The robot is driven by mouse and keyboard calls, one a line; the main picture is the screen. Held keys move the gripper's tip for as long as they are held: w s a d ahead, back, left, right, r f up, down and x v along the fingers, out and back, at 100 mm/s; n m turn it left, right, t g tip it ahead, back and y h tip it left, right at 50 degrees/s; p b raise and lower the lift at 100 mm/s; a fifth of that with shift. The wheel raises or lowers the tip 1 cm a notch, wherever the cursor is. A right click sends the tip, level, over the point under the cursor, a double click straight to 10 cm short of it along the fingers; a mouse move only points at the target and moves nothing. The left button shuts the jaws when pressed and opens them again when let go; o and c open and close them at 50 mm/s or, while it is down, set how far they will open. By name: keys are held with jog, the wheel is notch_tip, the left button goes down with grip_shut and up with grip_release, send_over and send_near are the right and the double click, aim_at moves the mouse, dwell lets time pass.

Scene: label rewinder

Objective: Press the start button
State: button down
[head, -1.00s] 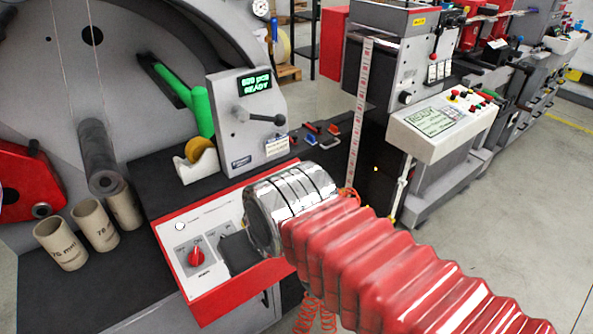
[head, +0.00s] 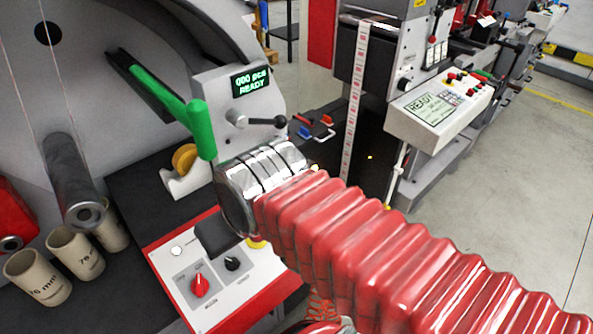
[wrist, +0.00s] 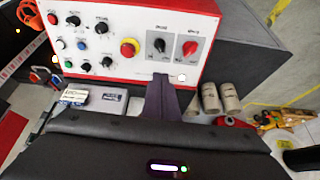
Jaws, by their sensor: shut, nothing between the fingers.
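The red-edged white control panel (head: 262,281) shows below my gripper in the head view, and it fills the top of the wrist view (wrist: 115,60). In the wrist view it carries a green button (wrist: 68,63), a white button (wrist: 60,43), a blue button (wrist: 82,46) and a red button (wrist: 52,19). Their labels are too small to read, so I cannot tell which is start. My gripper (wrist: 161,78) is shut and empty, its dark fingers over the panel's lower edge in this view. In the head view my gripper (head: 218,238) hides part of the panel; contact cannot be told.
A yellow-ringed red stop button (wrist: 129,47), a black knob (wrist: 160,45) and a red knob (wrist: 190,48) sit near my fingers. Cardboard cores (head: 40,277) stand left of the panel. A green lever (head: 200,130) and tape dispenser (head: 186,175) are behind.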

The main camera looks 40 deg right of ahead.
dwell(0.4)
jog(key=w+d+f+m+t+y, duration=0.2)
jog(key=w+d+f+m+y, duration=0.15)
jog(key=w+d, duration=0.7)
jog(key=w+d+m+t+h, duration=0.1)
jog(key=d+m+t, duration=0.1)
jog(key=d, duration=0.8)
jog(key=w+d+f+m+t+h, duration=0.1)
jog(key=w+d+m+t, duration=0.1)
jog(key=d, duration=0.9)
jog(key=shift+f+t, duration=0.3)
jog(key=shift+t, duration=0.1)
jog(key=shift+w+a, duration=0.1)
jog(key=shift+w, duration=0.05)
jog(key=shift+w+f, duration=0.4)
jog(key=shift+f, duration=1)
jog(key=shift+w+f, duration=0.35)
jog(key=shift+f, duration=1.1)
jog(key=shift+w+f, duration=0.4)
jog(key=shift+f, duration=1)
